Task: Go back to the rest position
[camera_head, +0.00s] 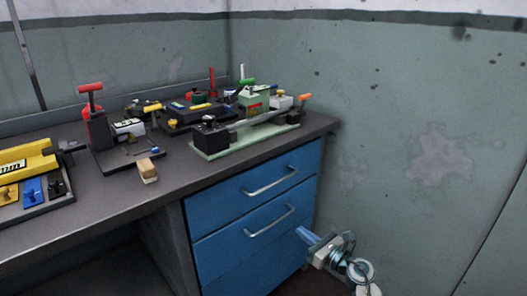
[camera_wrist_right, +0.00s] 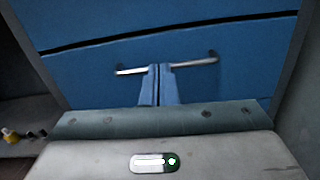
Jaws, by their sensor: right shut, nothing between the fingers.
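My right gripper (camera_head: 306,235) is low at the right of the blue drawer unit in the head view, off the bench. Its blue fingers also show in the right wrist view (camera_wrist_right: 158,84), closed together with nothing between them. There they overlap a metal drawer handle (camera_wrist_right: 190,65); I cannot tell from this view whether they touch it. My left gripper is not in view.
The bench top (camera_head: 95,215) carries several devices, including a green-based fixture (camera_head: 246,140), a yellow device (camera_head: 28,158) and a small wooden block (camera_head: 147,171). The blue drawers (camera_head: 240,215) look closed. A wall (camera_head: 420,110) stands on the right.

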